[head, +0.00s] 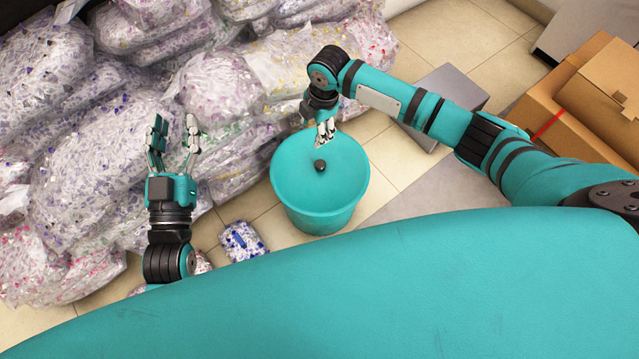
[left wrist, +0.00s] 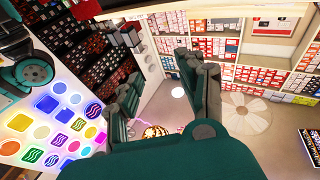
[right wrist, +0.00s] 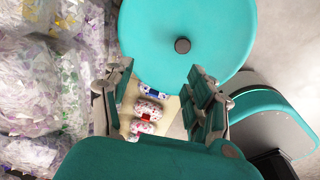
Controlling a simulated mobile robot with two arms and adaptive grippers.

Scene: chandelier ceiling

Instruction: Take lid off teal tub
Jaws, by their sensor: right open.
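The teal tub (head: 318,221) stands on the tiled floor in the middle of the head view. Its round teal lid (head: 345,182) lies on top, with a small dark knob (head: 320,166) at the centre. The lid (right wrist: 215,28) and knob (right wrist: 182,45) also show in the right wrist view. My right gripper (head: 326,132) is open above the far side of the lid, apart from the knob, with nothing between its fingers. My left gripper (head: 173,135) is open and empty, raised well left of the tub, its fingers pointing away from it.
Clear bags of coloured flakes (head: 95,150) are piled left of and behind the tub. A small bag with blue pieces (head: 242,240) lies on the floor at its near left. A grey box (head: 445,88) and cardboard boxes (head: 590,100) stand to the right. Floor beside the tub's right is bare.

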